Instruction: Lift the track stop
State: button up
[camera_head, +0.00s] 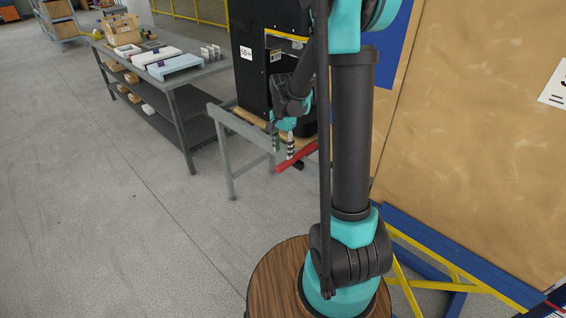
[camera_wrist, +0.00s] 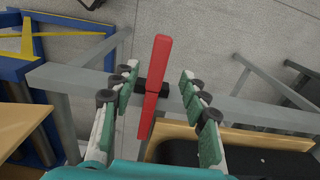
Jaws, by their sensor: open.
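The track stop appears to be the red bar (camera_wrist: 162,62), with a black block (camera_wrist: 140,87) at its middle, on the grey metal frame. In the wrist view it stands between the two spread fingers of my gripper (camera_wrist: 157,78), with a gap to the right finger. I cannot tell whether the left finger touches the black block. In the head view the red bar (camera_head: 297,158) slants at the front edge of the frame, and my gripper (camera_head: 283,143) is over it, partly covering it. My gripper is open and holds nothing.
A black machine (camera_head: 258,68) stands right behind the frame (camera_head: 236,122). A workbench (camera_head: 190,76) with boxes is at the left. A large tan panel (camera_head: 480,130) with blue and yellow framing is at the right. The floor (camera_head: 90,200) at the left is clear.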

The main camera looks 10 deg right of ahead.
aim_at(283, 165)
jog(key=shift+f, duration=3.15)
jog(key=shift+c, duration=0.4)
grip_shut()
